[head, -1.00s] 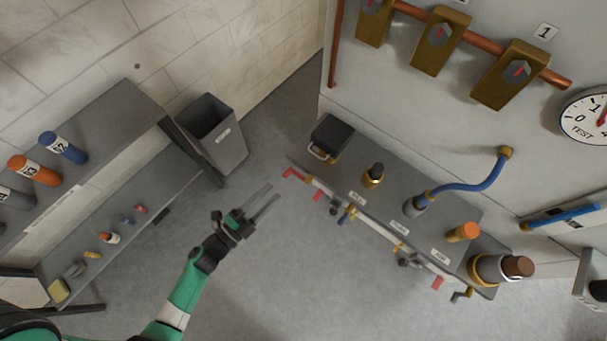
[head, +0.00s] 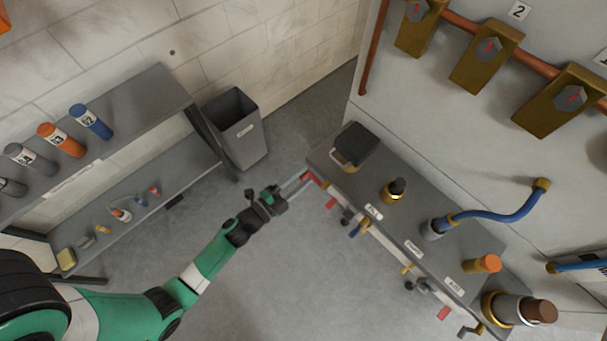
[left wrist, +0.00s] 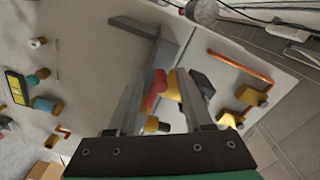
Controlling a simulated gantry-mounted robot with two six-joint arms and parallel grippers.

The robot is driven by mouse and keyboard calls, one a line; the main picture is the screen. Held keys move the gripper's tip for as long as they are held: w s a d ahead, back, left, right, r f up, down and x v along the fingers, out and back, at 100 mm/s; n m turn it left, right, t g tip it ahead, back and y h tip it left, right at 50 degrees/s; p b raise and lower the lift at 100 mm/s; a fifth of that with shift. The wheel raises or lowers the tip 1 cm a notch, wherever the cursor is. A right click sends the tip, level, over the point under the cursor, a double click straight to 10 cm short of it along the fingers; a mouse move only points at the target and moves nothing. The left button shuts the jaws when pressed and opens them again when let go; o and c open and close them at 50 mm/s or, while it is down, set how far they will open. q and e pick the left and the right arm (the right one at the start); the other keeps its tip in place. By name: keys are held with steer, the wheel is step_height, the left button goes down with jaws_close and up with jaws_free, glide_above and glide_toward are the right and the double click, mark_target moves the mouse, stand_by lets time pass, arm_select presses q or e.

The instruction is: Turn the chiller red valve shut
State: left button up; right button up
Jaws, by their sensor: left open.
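A red valve handle (head: 312,178) sticks out at the left end of the grey bench (head: 352,192) in the head view. Other red handles hang along the bench's front, one of them (head: 331,203) close by. The bench labels are too small to read surely, so I cannot tell which valve is the chiller's. My left gripper (head: 305,181) is open, its fingertips at the end handle. In the left wrist view a red handle (left wrist: 154,90) with a yellow part (left wrist: 173,86) shows between the fingers; contact is unclear. My right gripper is out of view.
A black box (head: 354,145) and a brass fitting (head: 395,190) sit on the bench, with a blue hose (head: 495,213) farther right. A grey bin (head: 236,125) stands behind my left gripper. Shelves with cylinders (head: 60,139) are at left. The floor before the bench is clear.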

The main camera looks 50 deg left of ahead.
arm_select(q)
steer(key=shift+w, duration=0.4)
jaws_close()
steer(key=shift+f+n, duration=0.1)
steer(key=shift+n, duration=0.2)
steer(key=d+f+n+b, duration=0.3)
steer(key=d+f+n, duration=0.2)
steer(key=n, duration=1.2)
steer(key=shift+d+f+n+b, duration=0.3)
steer(key=shift+d+f, duration=0.05)
steer(key=shift+d, duration=0.3)
steer(key=shift+w, duration=0.1)
